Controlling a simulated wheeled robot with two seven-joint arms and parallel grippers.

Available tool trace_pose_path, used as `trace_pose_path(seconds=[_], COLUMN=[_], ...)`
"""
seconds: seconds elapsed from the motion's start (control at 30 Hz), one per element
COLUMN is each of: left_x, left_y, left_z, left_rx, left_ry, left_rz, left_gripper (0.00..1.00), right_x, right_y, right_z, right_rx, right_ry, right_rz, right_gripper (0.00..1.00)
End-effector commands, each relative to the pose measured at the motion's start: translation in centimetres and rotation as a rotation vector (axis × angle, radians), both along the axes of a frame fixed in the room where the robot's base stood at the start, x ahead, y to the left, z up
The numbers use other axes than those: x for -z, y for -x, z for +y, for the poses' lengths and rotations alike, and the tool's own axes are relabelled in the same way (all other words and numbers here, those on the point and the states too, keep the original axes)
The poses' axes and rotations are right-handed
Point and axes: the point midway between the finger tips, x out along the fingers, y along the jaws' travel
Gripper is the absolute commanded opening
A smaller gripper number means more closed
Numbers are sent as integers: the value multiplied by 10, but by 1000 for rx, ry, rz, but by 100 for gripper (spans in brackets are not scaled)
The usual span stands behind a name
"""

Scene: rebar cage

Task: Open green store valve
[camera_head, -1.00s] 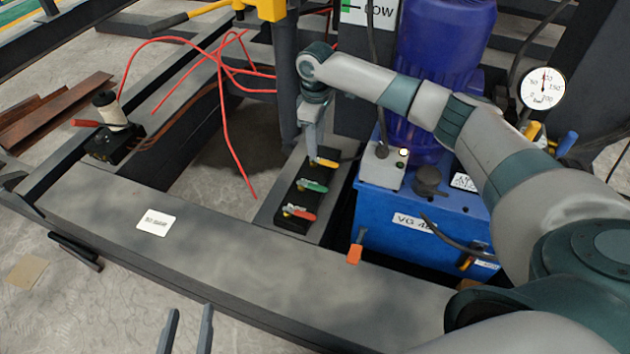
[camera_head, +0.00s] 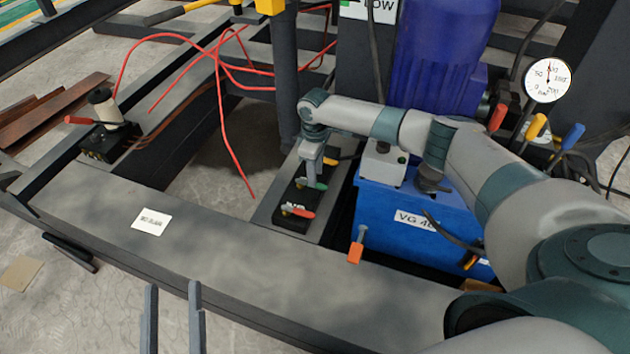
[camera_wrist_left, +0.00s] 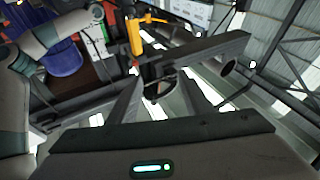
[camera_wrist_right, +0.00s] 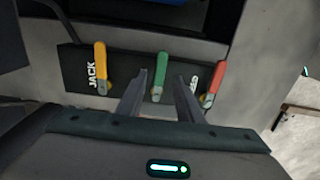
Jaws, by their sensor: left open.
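The green valve lever (camera_head: 318,186) sits on a black valve block, between a yellow lever (camera_head: 331,162) and a red lever (camera_head: 298,211). In the right wrist view the green lever (camera_wrist_right: 160,74) stands upright between the spread fingers of my right gripper (camera_wrist_right: 161,85). The yellow lever (camera_wrist_right: 100,68) is to its left and the red lever (camera_wrist_right: 214,83) to its right. In the head view my right gripper (camera_head: 311,183) points down at the green lever and partly covers the block. I cannot tell whether the fingers touch it. My left gripper (camera_head: 172,300) is open and empty, low in front of the beam.
A grey beam (camera_head: 220,255) runs across the front. A blue tank (camera_head: 390,222) with an orange-handled valve (camera_head: 355,252) stands right of the block. A dark post (camera_head: 286,80) rises behind it. Red hoses (camera_head: 222,120) hang at the left. A gauge (camera_head: 547,80) is at the right.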

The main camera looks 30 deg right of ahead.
Motion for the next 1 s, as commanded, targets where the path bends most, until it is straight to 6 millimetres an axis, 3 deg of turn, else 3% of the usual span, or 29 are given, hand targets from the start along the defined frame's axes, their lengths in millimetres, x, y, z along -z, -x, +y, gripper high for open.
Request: trace_pose_path(seconds=[0.1, 0.3, 0.7, 0.87, 1.0], left_x=[-10, -23, -28, -27, -27], left_y=[7, 16, 18, 18, 18], left_z=[0, 0, 1, 1, 1], left_rx=[-1, -2, -3, -3, -3], left_ry=[26, 54, 62, 62, 61], left_rz=[-66, -137, -158, -158, -157], left_gripper=[45, 45, 45, 45, 45], right_x=[16, 29, 32, 32, 32], right_y=[0, 0, 0, 0, 0], right_z=[0, 1, 0, 0, 0], right_rx=[0, 0, 0, 0, 0], right_ry=[1, 0, 0, 0, 0], right_rz=[2, 0, 0, 0, 0], right_gripper=[33, 33, 33, 0, 0])
